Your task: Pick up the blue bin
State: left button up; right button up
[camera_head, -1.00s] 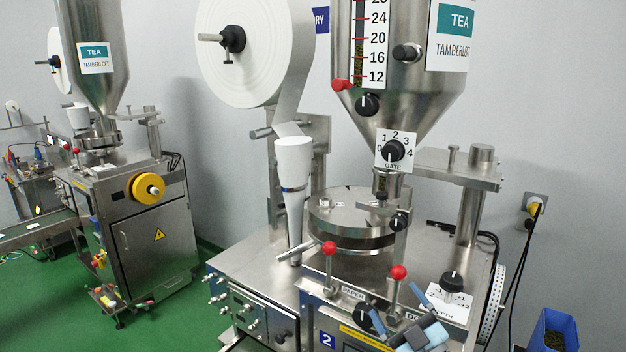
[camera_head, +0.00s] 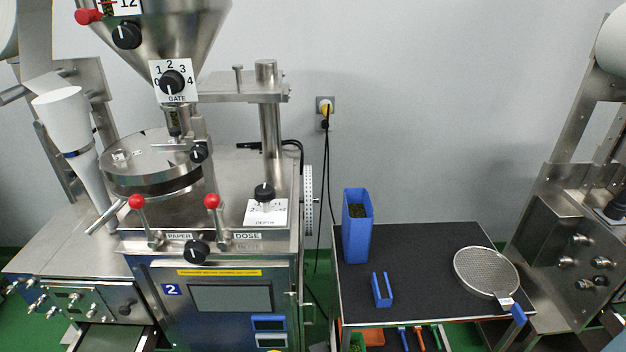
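The blue bin (camera_head: 356,236) is a tall, narrow, open-topped container. It stands upright at the back left corner of a dark-topped table (camera_head: 420,250), right of the machine numbered 2. Dark green leafy material shows inside its top. Neither of my grippers is in view, so nothing of mine shows touching the bin.
A small blue U-shaped piece (camera_head: 382,290) is on the table in front of the bin. A round mesh sieve (camera_head: 486,271) lies at the table's right. The machine (camera_head: 215,290) stands left of the table, another machine (camera_head: 570,235) right. The table's middle is clear.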

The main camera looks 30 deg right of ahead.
aim_at(357, 216)
jog(key=z, duration=1.3)
